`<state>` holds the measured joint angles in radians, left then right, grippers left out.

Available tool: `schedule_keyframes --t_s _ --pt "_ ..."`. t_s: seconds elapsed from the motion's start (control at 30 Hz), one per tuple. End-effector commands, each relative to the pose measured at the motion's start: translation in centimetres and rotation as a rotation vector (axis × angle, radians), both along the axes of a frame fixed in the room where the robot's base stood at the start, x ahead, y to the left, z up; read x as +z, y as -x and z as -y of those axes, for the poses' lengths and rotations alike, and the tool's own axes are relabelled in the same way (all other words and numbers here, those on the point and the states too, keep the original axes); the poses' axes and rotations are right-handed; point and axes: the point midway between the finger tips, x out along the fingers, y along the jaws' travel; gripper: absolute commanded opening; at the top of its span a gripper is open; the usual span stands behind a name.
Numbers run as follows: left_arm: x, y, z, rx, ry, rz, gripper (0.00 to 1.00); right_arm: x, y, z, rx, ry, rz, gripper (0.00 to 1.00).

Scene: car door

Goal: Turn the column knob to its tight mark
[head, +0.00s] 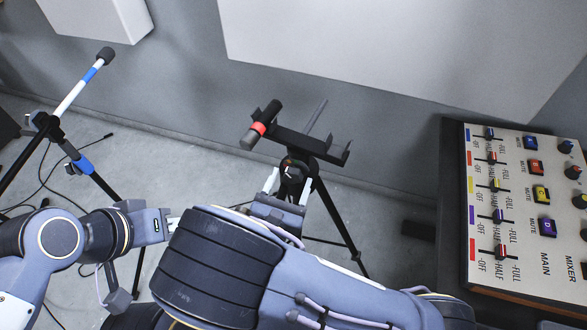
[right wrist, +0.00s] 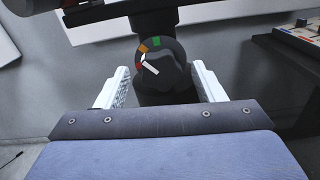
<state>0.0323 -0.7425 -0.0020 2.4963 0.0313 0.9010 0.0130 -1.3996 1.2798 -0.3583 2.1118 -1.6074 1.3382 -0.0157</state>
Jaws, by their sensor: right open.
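The dark round column knob (right wrist: 166,72) is on the stand's column, at the top centre of the right wrist view. Its rim has a green mark (right wrist: 156,41) at the top and orange and red marks at the upper left. The white pointer (right wrist: 149,66) slants to the upper left, towards the orange and red marks. In the head view the knob (head: 291,171) shows small beneath the stand's black tray. My right gripper (head: 288,186) is open, with one pale finger on each side of the knob; contact is not visible. My left gripper (head: 172,224) is partly hidden behind my right arm.
The tripod stand (head: 333,217) carries a black tray (head: 310,144) and a dark cylinder with a red band (head: 258,129). A mixer panel (head: 519,205) is at the right. A stand with a blue-and-white rod (head: 78,90) is at the left, with cables on the floor.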

Motion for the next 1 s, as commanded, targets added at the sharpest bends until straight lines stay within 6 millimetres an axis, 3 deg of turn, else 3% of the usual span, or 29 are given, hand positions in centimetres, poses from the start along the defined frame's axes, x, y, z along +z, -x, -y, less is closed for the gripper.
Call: schedule_keyframes --t_s 0.27,0.63,1.0 --pt "0.0 0.0 0.0 0.0 0.0 0.0 0.36 0.0 -0.1 0.1 0.001 0.0 0.0 0.62" --pt "0.0 0.0 0.0 0.0 0.0 0.0 0.36 0.0 -0.1 0.1 0.001 0.0 0.0 0.18" --pt "-1.4 0.0 0.0 0.0 0.0 0.0 0.36 -0.3 0.0 0.1 0.0 -0.075 0.022 0.18"
